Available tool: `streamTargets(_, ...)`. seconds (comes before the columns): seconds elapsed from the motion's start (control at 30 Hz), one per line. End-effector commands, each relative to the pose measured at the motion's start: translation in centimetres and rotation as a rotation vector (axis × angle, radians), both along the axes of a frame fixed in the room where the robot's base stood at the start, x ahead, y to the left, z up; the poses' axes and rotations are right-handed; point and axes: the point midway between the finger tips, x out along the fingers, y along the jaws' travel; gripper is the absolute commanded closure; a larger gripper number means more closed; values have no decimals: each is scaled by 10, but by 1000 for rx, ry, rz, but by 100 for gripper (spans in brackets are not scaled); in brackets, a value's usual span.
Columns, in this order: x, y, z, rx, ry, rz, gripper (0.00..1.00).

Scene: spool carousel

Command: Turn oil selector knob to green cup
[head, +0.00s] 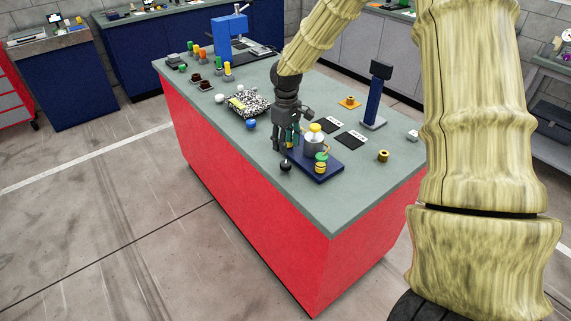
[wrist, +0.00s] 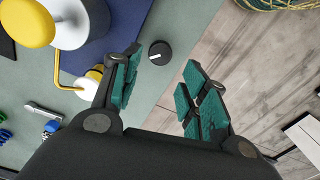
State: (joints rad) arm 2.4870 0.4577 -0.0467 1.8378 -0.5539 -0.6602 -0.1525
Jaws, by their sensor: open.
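The black round knob (wrist: 160,53) with a short white pointer line shows in the wrist view, on the grey-green bench top beside the blue base plate (wrist: 105,18). The pointer line points to the lower left there. The knob also shows in the head view (head: 285,166). My gripper (wrist: 164,66) is open, its teal-padded fingers on either side of the knob in the picture, with nothing between them; contact cannot be told. In the head view it (head: 285,147) hangs just above the knob. A small green cup-like piece (head: 321,156) stands on the blue plate, right of the knob.
A silver can with a yellow cap (head: 314,138) stands on the plate, close to my gripper. A yellow tube (wrist: 58,72) bends beside it. A speckled block (head: 250,102) and a blue ball (head: 251,125) lie left. The bench's front edge is near the knob.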

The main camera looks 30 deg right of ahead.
Motion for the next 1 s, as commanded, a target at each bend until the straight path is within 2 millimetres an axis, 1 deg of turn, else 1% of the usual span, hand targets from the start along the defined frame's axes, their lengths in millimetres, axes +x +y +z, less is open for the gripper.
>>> streamTargets(0.3,-1,0,-39,1,2,-1,56)
streamTargets(0.6,-2,-2,-73,0,2,-3,56)
streamTargets(0.8,-2,-1,-90,1,1,-3,56)
streamTargets(1.0,-1,-1,-97,1,-1,-2,56)
